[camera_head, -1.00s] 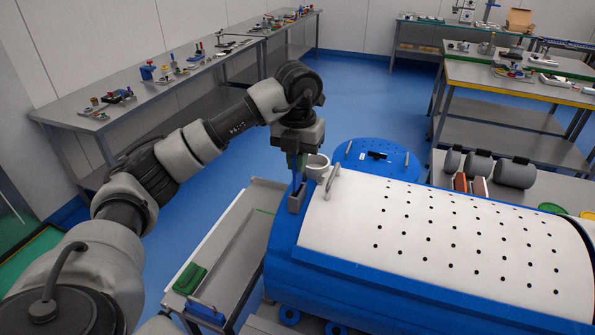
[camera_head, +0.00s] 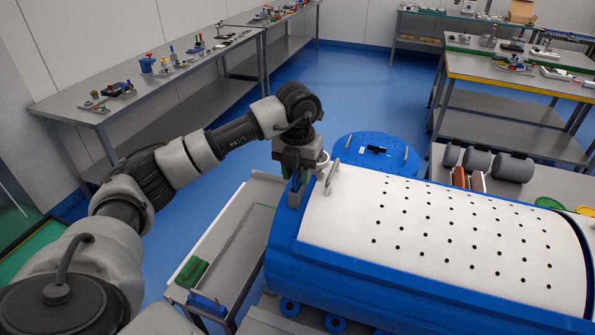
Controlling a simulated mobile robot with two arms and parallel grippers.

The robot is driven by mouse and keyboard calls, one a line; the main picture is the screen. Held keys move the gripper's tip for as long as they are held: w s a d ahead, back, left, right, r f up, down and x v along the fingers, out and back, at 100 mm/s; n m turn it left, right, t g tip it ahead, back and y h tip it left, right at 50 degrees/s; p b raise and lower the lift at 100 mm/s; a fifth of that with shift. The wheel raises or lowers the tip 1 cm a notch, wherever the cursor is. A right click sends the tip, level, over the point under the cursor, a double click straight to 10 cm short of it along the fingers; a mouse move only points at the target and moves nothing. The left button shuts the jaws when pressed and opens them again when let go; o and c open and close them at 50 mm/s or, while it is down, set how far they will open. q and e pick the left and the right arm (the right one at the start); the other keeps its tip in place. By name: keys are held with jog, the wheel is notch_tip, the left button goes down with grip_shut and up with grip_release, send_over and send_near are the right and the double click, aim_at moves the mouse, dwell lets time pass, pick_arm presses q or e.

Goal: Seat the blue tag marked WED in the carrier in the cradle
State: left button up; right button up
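My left gripper (camera_head: 296,181) points down at the left end of the big blue tub (camera_head: 285,235) with the white perforated cover. A narrow blue piece, seemingly the blue tag (camera_head: 295,184), shows between its fingers; they look closed on it, and no lettering is legible. Just below is a small grey block (camera_head: 295,200) on the tub's blue end, perhaps the carrier in its cradle. The tag's lower end is close to or at this block; I cannot tell whether it has entered. My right gripper is not in view.
A curved handle (camera_head: 333,177) and a pale ring (camera_head: 322,163) stand close right of the gripper. A low grey trolley (camera_head: 235,240) at the left carries a green piece (camera_head: 191,273) and a blue piece (camera_head: 207,305). A round blue lid (camera_head: 375,150) lies behind.

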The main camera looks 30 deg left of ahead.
pick_arm(q)
jog(key=shift+r, duration=0.45)
notch_tip(320, 180, up, 3)
jog(key=shift+w+f+b, duration=0.1)
jog(key=shift+b, duration=0.85)
notch_tip(320, 180, up, 7)
jog(key=shift+r, duration=0.85)
